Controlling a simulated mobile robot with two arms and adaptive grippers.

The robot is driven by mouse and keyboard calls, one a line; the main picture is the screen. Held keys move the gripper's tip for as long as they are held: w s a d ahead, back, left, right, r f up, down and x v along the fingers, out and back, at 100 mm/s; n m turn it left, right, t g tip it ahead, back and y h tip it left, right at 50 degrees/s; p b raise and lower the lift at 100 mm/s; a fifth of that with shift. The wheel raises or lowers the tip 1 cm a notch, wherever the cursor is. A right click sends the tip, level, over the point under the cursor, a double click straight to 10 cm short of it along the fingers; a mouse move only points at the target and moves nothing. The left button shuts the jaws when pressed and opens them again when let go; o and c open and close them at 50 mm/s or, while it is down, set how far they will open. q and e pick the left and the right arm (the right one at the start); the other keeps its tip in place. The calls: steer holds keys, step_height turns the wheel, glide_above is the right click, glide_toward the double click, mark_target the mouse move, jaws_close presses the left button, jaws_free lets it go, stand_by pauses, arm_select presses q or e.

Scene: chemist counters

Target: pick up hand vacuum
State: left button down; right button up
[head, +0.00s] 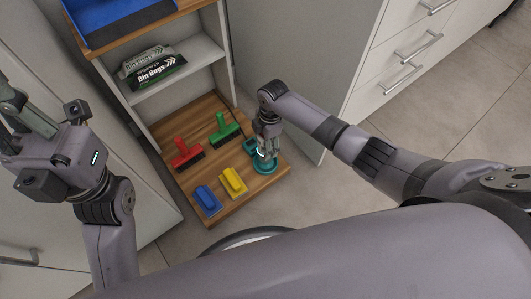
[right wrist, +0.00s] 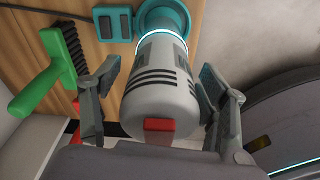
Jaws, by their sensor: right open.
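The hand vacuum (head: 264,167) stands on the wooden bottom shelf, near its front right corner. It has a grey body and a teal base. In the right wrist view the hand vacuum (right wrist: 158,92) shows its slotted grey body, a lit ring and a red part. My right gripper (head: 266,142) is over the vacuum and hides much of it in the head view. In the right wrist view the right gripper (right wrist: 160,76) is open, with one finger on each side of the body. My left gripper (head: 16,112) is at the left edge, away from the shelf; its jaws are unclear.
On the shelf (head: 222,210) are a red brush (head: 184,152), a green brush (head: 223,129), a blue brush (head: 207,199) and a yellow brush (head: 234,182). Bin bag boxes (head: 158,73) lie on the shelf above. A cabinet side (head: 300,70) stands close right.

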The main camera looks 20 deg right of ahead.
steer(key=shift+c, duration=0.4)
steer(key=shift+r, duration=0.1)
steer(key=c, duration=1.1)
